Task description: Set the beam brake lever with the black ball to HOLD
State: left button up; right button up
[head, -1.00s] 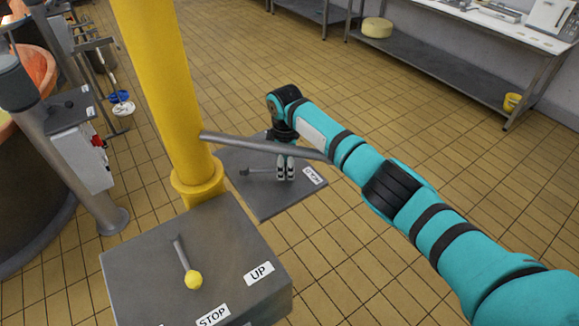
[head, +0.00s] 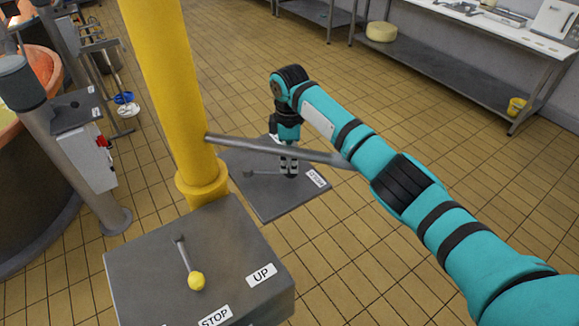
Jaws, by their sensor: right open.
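The beam brake plate (head: 275,200) is a grey panel low behind the yellow column. Its lever (head: 262,173) lies along the panel, running from a pivot at the left toward the right. A dark end, likely the black ball, shows just under my right gripper's fingertips. The white HOLD label (head: 316,178) is at the panel's right edge, a short way right of the fingertips. My right gripper (head: 289,168) points down and is open over the lever's right end; whether the fingers straddle the ball I cannot tell. My left gripper is out of view.
The yellow column (head: 175,90) carries a grey bar (head: 265,148) that passes above the panel, close to my right arm. A grey box (head: 150,265) with a yellow-ball lever and UP and STOP labels stands in front. Tiled floor right of the panel is clear.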

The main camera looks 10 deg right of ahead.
aim_at(289, 170)
notch_tip(289, 170, up, 7)
jog(key=shift+f, duration=0.15)
jog(key=shift+s, duration=0.1)
dwell(0.4)
